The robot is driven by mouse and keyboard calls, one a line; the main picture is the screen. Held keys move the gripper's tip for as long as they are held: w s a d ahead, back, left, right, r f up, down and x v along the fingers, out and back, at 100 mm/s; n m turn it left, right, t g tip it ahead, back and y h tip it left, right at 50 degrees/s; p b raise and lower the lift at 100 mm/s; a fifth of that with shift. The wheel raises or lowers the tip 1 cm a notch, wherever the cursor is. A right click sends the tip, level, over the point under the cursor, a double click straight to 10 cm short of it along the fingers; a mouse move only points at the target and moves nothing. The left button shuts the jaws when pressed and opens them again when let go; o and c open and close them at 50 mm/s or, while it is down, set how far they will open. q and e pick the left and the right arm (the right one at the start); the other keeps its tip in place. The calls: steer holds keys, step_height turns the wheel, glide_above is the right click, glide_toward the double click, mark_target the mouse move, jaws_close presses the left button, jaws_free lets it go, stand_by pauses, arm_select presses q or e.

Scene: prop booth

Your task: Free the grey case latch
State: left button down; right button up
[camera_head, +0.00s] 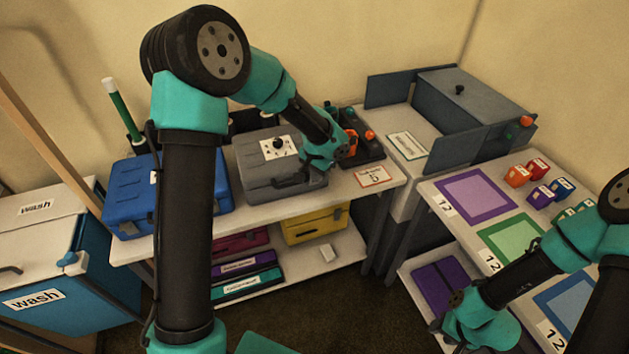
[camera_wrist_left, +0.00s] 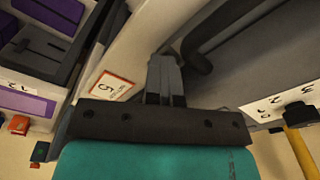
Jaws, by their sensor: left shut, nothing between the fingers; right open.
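The grey case (camera_head: 257,160) lies on the shelf top, with a white plate (camera_head: 279,147) on its lid; the case also fills the upper right of the left wrist view (camera_wrist_left: 255,55). I cannot make out its latch clearly. My left gripper (camera_head: 284,183) is at the case's front right; its fingers show shut and empty in the left wrist view (camera_wrist_left: 164,72). A dark curved handle (camera_wrist_left: 197,50) is close beside the fingertips; I cannot tell whether they touch. My right gripper (camera_head: 441,333) is open and low at the lower right, far from the case.
A blue case (camera_head: 130,190) stands left of the grey case. A card marked 5 (camera_head: 374,176) lies to its right, and a dark unit (camera_head: 362,140) with orange parts stands behind the card. A grey cabinet (camera_head: 470,100) is further right. A yellow case (camera_head: 315,225) is on the lower shelf.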

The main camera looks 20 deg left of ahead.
arm_select(q)
steer(key=shift+g, duration=0.4)
steer(key=f, duration=0.1)
steer(key=s+f, duration=0.1)
steer(key=f, duration=0.1)
steer(key=shift+s+d+f, duration=0.3)
steer(key=shift+f, duration=0.1)
steer(key=shift+d, duration=0.2)
steer(key=shift+w+d+f, duration=0.1)
steer(key=shift+w+d, duration=0.05)
steer(key=shift+w, duration=0.25)
steer(key=shift+s+d+r, duration=0.3)
steer(key=shift+s+r, duration=0.25)
steer(key=shift+s+d+r, duration=0.3)
steer(key=shift+s+r, duration=0.2)
steer(key=shift+r, duration=0.1)
